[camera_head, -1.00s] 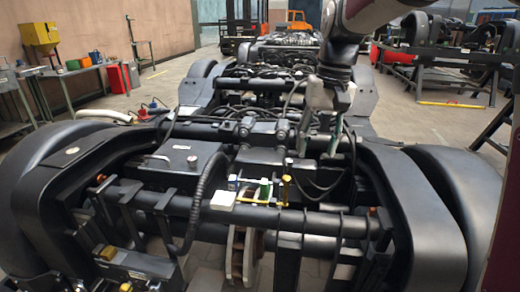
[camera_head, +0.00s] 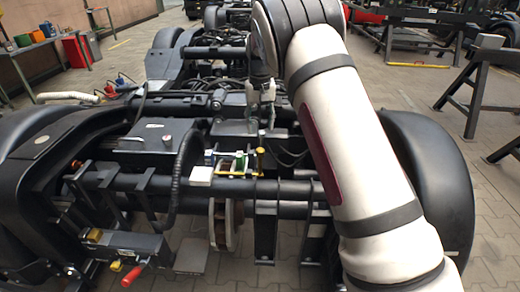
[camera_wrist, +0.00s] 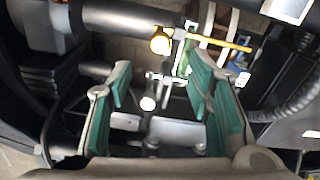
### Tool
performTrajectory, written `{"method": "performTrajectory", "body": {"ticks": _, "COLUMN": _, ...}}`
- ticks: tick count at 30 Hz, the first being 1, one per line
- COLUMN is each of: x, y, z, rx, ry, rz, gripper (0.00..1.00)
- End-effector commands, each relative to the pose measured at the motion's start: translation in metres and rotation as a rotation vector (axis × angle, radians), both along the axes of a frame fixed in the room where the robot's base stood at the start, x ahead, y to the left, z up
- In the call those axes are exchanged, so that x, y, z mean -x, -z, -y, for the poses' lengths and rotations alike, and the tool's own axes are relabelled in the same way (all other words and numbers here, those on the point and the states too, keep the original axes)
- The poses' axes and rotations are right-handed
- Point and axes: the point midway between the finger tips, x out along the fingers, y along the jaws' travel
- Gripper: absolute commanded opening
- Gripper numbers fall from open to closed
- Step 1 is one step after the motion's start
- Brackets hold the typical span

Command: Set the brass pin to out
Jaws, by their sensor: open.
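The brass pin (camera_head: 260,158) stands upright with a yellow round head at the right end of a small fixture on the bogie's cross tube. In the wrist view its yellow head (camera_wrist: 160,43) shows ahead of the fingers, near the top middle. My gripper (camera_head: 262,100) is behind and above the fixture in the head view. In the wrist view my gripper (camera_wrist: 160,88) is open, its green-padded fingers wide apart with nothing held between them. The pin's lower part cannot be made out clearly.
A yellow strip (camera_head: 236,175) runs along the fixture, with a green part (camera_head: 240,162) beside the pin. A white block (camera_head: 201,176) sits at the fixture's left. A red-handled lever (camera_head: 132,276) is at the lower left. Hoses and dark tubes crowd around.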

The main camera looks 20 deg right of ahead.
Motion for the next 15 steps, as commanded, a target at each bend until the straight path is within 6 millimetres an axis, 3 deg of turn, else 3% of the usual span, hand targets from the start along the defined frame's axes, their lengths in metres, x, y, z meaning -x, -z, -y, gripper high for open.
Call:
{"method": "performTrajectory", "body": {"ticks": 1, "x": 0.001, "y": 0.014, "z": 0.0, "rx": 0.001, "ry": 0.001, "rz": -0.004, "gripper": 0.46}}
{"method": "performTrajectory", "body": {"ticks": 9, "x": 0.001, "y": 0.066, "z": -0.001, "rx": 0.0, "ry": 0.0, "rz": -0.003, "gripper": 0.46}}
{"method": "performTrajectory", "body": {"ticks": 15, "x": 0.001, "y": 0.09, "z": 0.0, "rx": 0.0, "ry": 0.0, "rz": -0.002, "gripper": 0.46}}
